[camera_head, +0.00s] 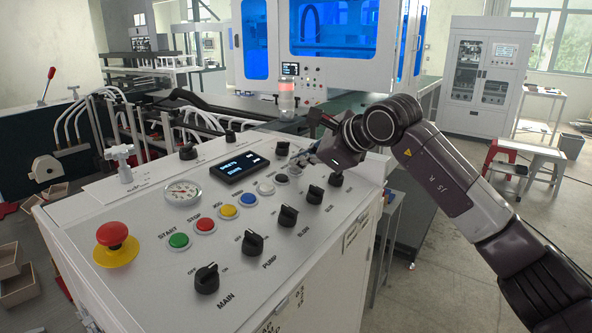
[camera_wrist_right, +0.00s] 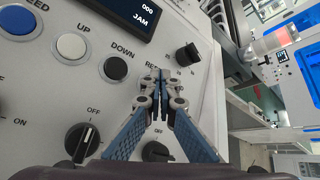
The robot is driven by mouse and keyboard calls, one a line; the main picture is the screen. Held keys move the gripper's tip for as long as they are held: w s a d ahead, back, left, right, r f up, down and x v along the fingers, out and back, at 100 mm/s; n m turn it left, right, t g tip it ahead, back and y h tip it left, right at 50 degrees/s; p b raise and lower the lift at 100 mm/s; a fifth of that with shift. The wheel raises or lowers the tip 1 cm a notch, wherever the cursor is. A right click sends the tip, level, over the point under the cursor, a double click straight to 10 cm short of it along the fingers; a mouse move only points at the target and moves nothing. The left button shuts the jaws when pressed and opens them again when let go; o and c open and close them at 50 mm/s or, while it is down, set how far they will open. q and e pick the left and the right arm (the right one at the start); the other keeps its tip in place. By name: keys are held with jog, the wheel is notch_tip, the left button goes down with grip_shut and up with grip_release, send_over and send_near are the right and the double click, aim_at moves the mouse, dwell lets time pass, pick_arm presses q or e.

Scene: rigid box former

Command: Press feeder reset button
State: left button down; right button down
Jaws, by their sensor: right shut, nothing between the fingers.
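The white control panel (camera_head: 150,215) has a row of buttons and knobs on its sloped top. My right gripper (camera_head: 297,165) is at the panel's far right end, by the end of the button row. In the right wrist view its blue-padded fingers (camera_wrist_right: 160,78) are shut with nothing between them. The tips cover the spot beside a label starting "RE", so the reset button is hidden and I cannot tell whether they touch it. The black DOWN button (camera_wrist_right: 115,68) and white UP button (camera_wrist_right: 71,46) are just left of the fingers. My left gripper is not in view.
A display (camera_wrist_right: 125,10) reads "000 JAM". A black knob (camera_wrist_right: 187,54) is right of the fingertips, and rotary switches (camera_wrist_right: 82,142) stand nearby. A red emergency stop (camera_head: 112,236) is at the panel's left. A signal lamp (camera_head: 287,92) stands behind the panel.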

jog(key=shift+f, duration=0.3)
dwell(0.4)
jog(key=shift+d+r, duration=0.15)
jog(key=shift+r, duration=0.7)
jog(key=shift+r+p, duration=0.15)
jog(key=shift+p, duration=0.2)
jog(key=shift+d+r+p, duration=0.1)
jog(key=shift+r+p, duration=0.25)
jog(key=shift+r, duration=0.35)
jog(key=r, duration=0.1)
jog(key=r+p, duration=0.1)
jog(key=r, duration=0.1)
jog(key=shift+s+d+r+p, duration=0.15)
jog(key=shift+s+d+p, duration=0.15)
jog(key=shift+s, duration=0.05)
